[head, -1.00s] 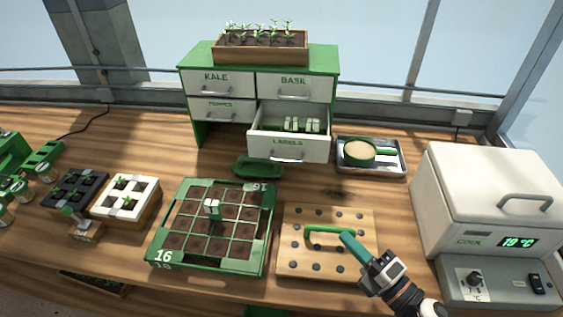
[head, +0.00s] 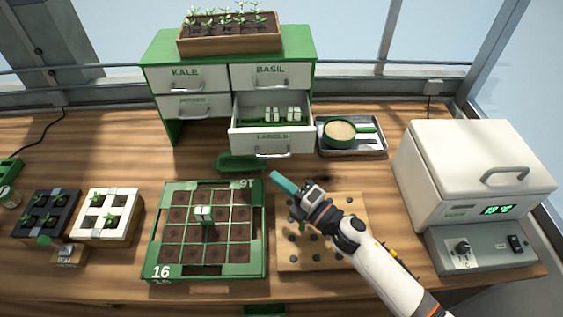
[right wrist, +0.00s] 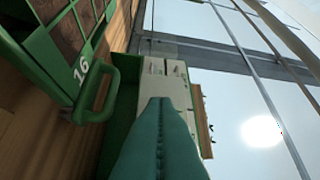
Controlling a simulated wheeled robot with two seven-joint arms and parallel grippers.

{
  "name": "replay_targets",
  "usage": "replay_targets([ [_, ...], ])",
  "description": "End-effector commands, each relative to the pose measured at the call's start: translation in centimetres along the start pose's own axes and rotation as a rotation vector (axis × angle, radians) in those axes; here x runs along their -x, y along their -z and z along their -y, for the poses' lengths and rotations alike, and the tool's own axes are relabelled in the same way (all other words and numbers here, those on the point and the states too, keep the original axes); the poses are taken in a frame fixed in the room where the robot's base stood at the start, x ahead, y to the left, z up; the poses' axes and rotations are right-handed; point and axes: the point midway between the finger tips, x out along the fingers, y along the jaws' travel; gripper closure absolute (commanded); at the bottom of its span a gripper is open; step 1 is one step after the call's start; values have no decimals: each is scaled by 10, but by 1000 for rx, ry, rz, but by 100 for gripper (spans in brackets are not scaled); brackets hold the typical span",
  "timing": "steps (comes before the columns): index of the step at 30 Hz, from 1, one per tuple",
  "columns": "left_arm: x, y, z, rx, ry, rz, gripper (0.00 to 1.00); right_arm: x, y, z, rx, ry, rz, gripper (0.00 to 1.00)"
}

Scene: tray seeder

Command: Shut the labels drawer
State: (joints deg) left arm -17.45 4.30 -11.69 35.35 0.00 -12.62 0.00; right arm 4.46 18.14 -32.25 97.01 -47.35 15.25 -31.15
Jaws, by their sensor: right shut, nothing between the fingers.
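The labels drawer (head: 300,140) is the lower right drawer of the green cabinet (head: 163,50). It is pulled out towards me, and white labels (head: 293,114) in a green holder show inside. Its handle (head: 273,154) is on the front. My right gripper (head: 276,178) is shut and empty, its teal fingertips a little in front of and below the drawer front, apart from it. In the right wrist view the shut teal fingers (right wrist: 155,140) point towards the cabinet's pale drawer fronts. My left gripper is not in view.
A seed tray (head: 155,225) marked 16 lies left of my right arm, and a wooden board with holes (head: 355,215) lies beneath it. A green scoop (head: 240,162) lies before the cabinet. A metal tray (head: 375,148) holds a round sieve. A white cooler (head: 465,160) stands right.

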Motion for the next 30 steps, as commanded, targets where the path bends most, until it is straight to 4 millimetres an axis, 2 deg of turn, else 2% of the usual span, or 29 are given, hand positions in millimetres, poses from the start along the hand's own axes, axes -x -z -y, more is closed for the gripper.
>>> replay_targets([
  [1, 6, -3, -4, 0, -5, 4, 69, -6, 10, 3, 3, -2, -5, 100],
  [6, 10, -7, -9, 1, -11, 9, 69, -18, 22, 1, 2, -2, -4, 100],
  [20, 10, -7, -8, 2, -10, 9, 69, -21, 26, -1, 1, -2, -3, 100],
  [26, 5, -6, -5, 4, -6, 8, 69, -28, 34, -4, 3, -1, -3, 100],
  [30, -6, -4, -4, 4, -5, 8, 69, -43, 49, -9, 5, -1, -4, 100],
])
